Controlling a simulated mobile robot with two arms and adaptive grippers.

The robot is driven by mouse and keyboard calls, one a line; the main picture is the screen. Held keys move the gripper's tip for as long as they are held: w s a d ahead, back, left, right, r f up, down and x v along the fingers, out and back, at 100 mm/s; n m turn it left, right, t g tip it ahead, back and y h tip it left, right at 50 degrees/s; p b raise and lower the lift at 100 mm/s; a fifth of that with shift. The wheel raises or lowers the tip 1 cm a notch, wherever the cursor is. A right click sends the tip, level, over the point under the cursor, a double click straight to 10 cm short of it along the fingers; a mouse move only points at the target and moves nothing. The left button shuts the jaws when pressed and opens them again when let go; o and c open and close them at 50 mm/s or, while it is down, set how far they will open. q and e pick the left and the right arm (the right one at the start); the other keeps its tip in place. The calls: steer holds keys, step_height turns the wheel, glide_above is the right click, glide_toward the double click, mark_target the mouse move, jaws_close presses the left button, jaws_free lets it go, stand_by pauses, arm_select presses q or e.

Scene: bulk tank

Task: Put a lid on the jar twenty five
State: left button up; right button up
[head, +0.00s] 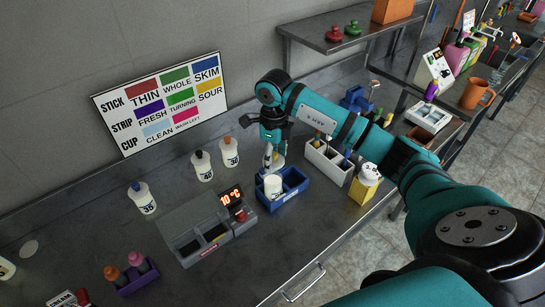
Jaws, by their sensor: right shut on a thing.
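Several white numbered jars stand on the steel bench. My left gripper is not in view.
A grey block with a red display (233,197) stands left of the blue tray. A white divided tray (326,164) and a yellow container (363,189) stand to its right. A purple rack (139,281) is at front left. Bare bench lies between the rack and the wall.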

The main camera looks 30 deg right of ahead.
steer(key=shift+w+f, duration=0.1)
steer(key=shift+f+b, duration=0.6)
steer(key=shift+b, duration=0.1)
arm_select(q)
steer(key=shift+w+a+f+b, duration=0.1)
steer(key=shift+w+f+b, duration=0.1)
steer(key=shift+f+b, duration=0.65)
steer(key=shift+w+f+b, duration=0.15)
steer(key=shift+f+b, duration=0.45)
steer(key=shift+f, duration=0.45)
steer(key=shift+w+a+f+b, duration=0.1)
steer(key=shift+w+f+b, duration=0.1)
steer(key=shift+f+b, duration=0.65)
arm_select(e)
steer(key=shift+f, duration=2.6)
steer(key=o, duration=1)
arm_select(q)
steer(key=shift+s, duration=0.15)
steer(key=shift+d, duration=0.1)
arm_select(e)
step_height(320, 180, up, 12)
glide_above(273, 172)
steer(key=s+a, duration=0.1)
steer(key=s, duration=0.1)
steer(key=shift+s+a, duration=0.1)
steer(key=shift+a, duration=0.05)
steer(key=shift+s+f, duration=0.1)
